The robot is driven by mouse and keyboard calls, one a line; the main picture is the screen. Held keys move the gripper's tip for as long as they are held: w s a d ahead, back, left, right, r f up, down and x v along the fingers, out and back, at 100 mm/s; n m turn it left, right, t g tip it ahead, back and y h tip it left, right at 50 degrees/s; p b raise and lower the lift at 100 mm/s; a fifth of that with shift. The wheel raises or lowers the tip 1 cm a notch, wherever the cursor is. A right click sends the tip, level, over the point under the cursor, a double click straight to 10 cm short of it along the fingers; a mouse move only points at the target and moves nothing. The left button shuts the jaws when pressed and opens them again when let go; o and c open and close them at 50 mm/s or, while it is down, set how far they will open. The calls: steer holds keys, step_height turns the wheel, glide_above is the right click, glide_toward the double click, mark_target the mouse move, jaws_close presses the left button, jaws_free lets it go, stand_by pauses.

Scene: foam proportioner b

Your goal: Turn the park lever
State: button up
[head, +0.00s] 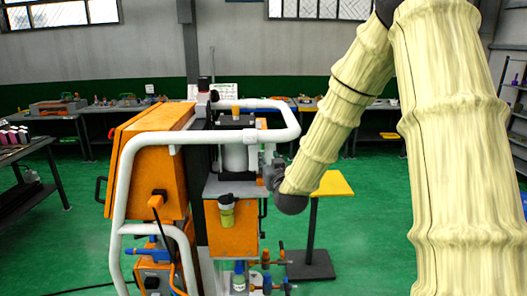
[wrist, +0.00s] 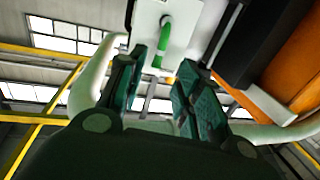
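In the head view my gripper (head: 269,172) is small and partly hidden at the right side of the orange machine (head: 150,165). The lever cannot be made out there.
A white tube frame (head: 122,200) surrounds the machine, and its curved bar (wrist: 88,75) passes close to my gripper. A yellow-topped stand (head: 333,184) stands right of the machine. Valves (head: 268,262) stick out low at its front. Benches line the back wall; green floor is open at right.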

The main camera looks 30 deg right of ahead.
mark_target(263, 151)
steer(key=p+x, duration=0.2)
steer(key=x, duration=0.6)
steer(key=shift+p, duration=0.3)
jaws_close()
